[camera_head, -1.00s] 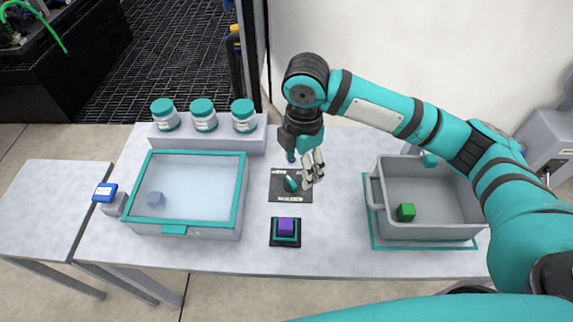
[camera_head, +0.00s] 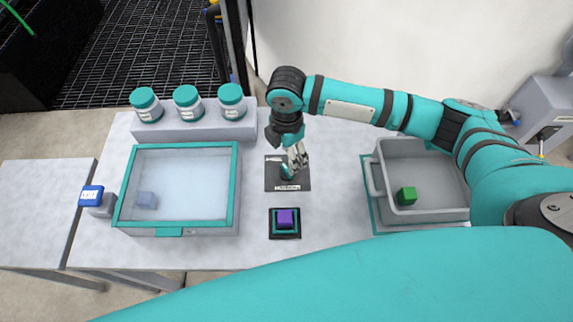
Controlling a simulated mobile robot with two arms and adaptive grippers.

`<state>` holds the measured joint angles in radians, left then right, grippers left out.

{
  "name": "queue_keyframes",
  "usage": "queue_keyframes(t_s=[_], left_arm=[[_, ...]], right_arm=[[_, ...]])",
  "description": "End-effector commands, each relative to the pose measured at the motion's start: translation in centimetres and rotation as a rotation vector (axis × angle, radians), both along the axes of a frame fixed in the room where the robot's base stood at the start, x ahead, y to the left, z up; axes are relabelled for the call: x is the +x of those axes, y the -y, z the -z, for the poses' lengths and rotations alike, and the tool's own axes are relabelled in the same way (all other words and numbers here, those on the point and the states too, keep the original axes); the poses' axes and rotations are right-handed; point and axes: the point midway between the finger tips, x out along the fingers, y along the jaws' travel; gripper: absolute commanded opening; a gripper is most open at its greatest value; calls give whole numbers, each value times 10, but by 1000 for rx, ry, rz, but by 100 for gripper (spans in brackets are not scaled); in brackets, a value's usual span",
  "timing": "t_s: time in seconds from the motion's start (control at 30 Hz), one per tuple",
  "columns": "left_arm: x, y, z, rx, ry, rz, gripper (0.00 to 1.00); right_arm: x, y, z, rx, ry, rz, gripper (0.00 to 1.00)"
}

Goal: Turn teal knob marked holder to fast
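The teal knob (camera_head: 286,172) sits on a dark plate (camera_head: 274,184) in the middle of the table. The plate has white lettering along its edges, too small to read for certain. My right gripper (camera_head: 291,168) points down over the plate, with its fingers at the knob and hiding part of it. I cannot tell whether the fingers are closed on the knob. My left gripper does not show; a large teal arm link of mine crosses the bottom of the view.
A teal-rimmed bin (camera_head: 239,190) with a pale blue cube stands left of the plate. A purple block (camera_head: 285,217) sits on a black pad in front. A grey tote (camera_head: 425,216) holding a green cube (camera_head: 406,196) is at the right. Several jars (camera_head: 187,103) line a rear ledge.

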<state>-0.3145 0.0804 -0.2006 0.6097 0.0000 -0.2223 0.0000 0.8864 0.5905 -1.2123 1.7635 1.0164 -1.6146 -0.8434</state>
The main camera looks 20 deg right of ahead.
Motion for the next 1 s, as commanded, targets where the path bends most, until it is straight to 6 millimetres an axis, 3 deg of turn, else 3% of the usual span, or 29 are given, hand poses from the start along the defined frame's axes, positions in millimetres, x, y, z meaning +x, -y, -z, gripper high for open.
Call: queue_keyframes(t_s=[0.2,0.33,0.77,1.0], left_arm=[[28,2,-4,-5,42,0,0],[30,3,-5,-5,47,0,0],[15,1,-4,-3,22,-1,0],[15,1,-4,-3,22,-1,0]], right_arm=[[-1,0,43,-1,-3,-1,67],[0,0,60,-1,-1,-1,67],[0,0,71,0,0,-2,67],[0,0,70,-1,1,-1,37]])
